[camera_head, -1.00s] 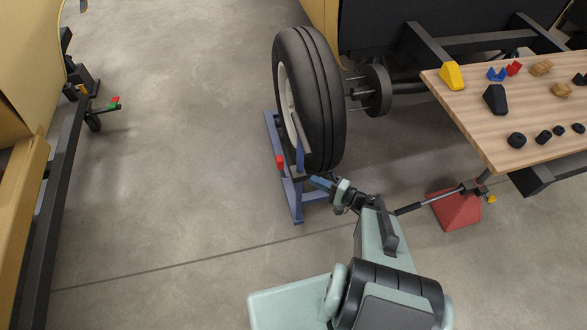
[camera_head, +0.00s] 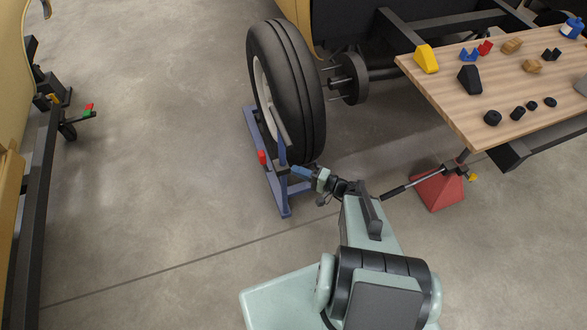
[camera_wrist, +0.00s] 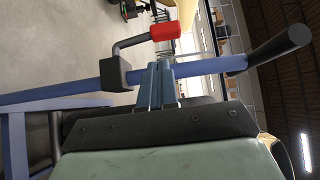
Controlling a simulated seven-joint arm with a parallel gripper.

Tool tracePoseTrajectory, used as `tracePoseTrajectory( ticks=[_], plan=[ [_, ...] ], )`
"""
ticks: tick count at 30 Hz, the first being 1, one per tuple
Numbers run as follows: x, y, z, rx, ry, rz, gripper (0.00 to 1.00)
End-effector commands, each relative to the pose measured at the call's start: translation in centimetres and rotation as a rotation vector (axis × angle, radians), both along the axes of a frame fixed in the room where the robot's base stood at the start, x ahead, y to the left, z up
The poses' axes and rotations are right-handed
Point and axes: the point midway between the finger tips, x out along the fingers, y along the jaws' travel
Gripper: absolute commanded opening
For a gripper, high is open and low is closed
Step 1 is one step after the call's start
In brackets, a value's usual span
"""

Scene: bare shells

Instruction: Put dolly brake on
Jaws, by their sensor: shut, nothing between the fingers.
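The blue wheel dolly (camera_head: 285,211) stands on the floor under a large black tyre (camera_head: 285,90). Its red brake handle (camera_head: 262,158) is at the dolly's left side; in the wrist view the red grip (camera_wrist: 165,31) sits on a bent grey rod from a dark block (camera_wrist: 116,73) on the blue bar (camera_wrist: 210,66). My gripper (camera_head: 294,170) is at the dolly's near right side, by the blue upright. In the wrist view its blue fingers (camera_wrist: 155,84) are shut together and empty, overlapping the bar, right of the block and below the red grip. I cannot tell whether they touch the bar.
A wooden table (camera_head: 470,95) with small blocks and knobs stands at right. A red pyramid-shaped stand (camera_head: 438,190) is on the floor below it. A dark-framed cart (camera_head: 35,190) is at far left. Floor between cart and dolly is clear.

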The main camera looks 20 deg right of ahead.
Motion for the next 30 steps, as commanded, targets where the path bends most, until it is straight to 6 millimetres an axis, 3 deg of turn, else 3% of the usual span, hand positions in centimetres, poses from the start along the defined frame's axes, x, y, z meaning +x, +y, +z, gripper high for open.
tracePoseTrajectory(
  ticks=[21, 30],
  plan=[
    [5.1, 5.1, -0.1, 0.0, 0.0, 0.002, 0.0],
    [6.3, 6.3, 0.0, 0.0, 0.0, 0.001, 0.0]
  ],
)
